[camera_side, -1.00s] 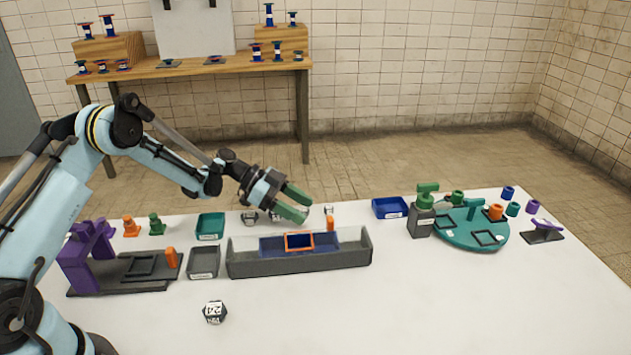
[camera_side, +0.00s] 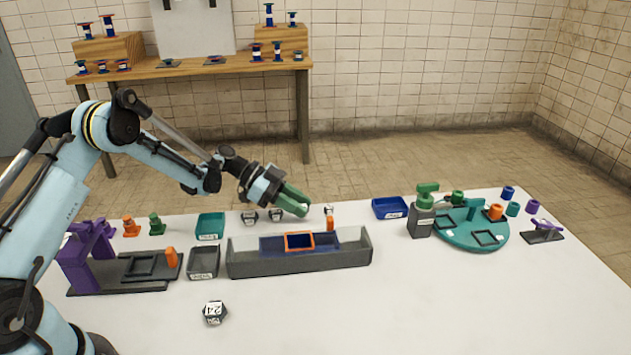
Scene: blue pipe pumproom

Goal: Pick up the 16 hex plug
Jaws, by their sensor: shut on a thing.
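My gripper (camera_side: 296,203) has its green fingers shut behind the long grey tray. A small pale plug (camera_side: 304,209) is between the fingertips, mostly hidden by them. Its marking cannot be read, so I cannot confirm that it is the 16 hex plug. I cannot tell whether it touches the table. Two similar dark plugs with white labelled faces, a left one (camera_side: 249,217) and a right one (camera_side: 276,214), stand left of my fingers. Another small pale plug (camera_side: 329,210) stands to the right.
The long grey tray (camera_side: 300,262) holds a blue plate with an orange frame (camera_side: 299,241). A larger labelled hex piece (camera_side: 214,312) lies in front. An orange peg (camera_side: 330,223) stands behind the tray. A blue bin (camera_side: 390,207) and teal turntable (camera_side: 470,236) are to the right.

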